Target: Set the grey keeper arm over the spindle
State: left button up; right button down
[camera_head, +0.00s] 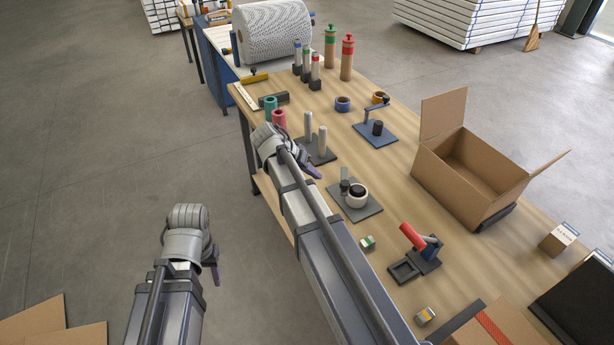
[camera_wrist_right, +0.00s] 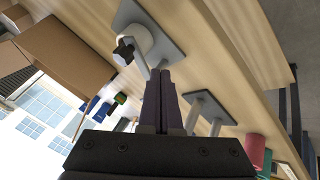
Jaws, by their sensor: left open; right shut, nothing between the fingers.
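A grey base plate (camera_head: 362,212) on the bench carries a white roll (camera_head: 357,199) with a dark centre. A grey keeper arm (camera_head: 345,184) stands up at the roll's left side; the spindle itself is hidden. In the right wrist view the white roll (camera_wrist_right: 134,42) and a black knob (camera_wrist_right: 123,51) show, with the grey arm (camera_wrist_right: 143,67) reaching close to my fingertips. My right gripper (camera_head: 315,172) is shut and empty, left of the keeper arm; its fingers (camera_wrist_right: 161,75) meet in the wrist view. I cannot tell whether they touch the arm. My left gripper (camera_head: 215,273) is open, beside the bench.
A blue plate (camera_head: 376,138) with a dark post and cranked arm lies behind. Two pale posts (camera_head: 322,140) stand on a dark base near my right gripper.

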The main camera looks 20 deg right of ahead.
aim_at(347, 184)
pick_arm(q)
jog(key=shift+f+b, duration=0.55)
jog(key=shift+f, duration=0.5)
pick_arm(e)
jog(key=shift+s+d+f, duration=0.35)
jog(key=shift+s+d, duration=0.1)
jog(key=shift+d, duration=0.35)
jog(key=shift+s+d+f, duration=0.35)
jog(key=shift+s+d, duration=0.05)
jog(key=shift+d, duration=0.35)
jog(key=shift+s+d+f, duration=0.35)
jog(key=shift+s+d, duration=0.1)
jog(key=shift+d, duration=0.35)
jog(key=s+d+n+t, duration=0.1)
jog(key=n, duration=0.1)
jog(key=s+d+n+t, duration=0.1)
jog(key=s+n, duration=0.1)
jog(key=shift+d, duration=0.3)
jog(key=shift+d+t, duration=0.25)
jog(key=shift+t, duration=0.15)
jog(key=shift+s+d, duration=0.35)
jog(key=shift+d, duration=0.65)
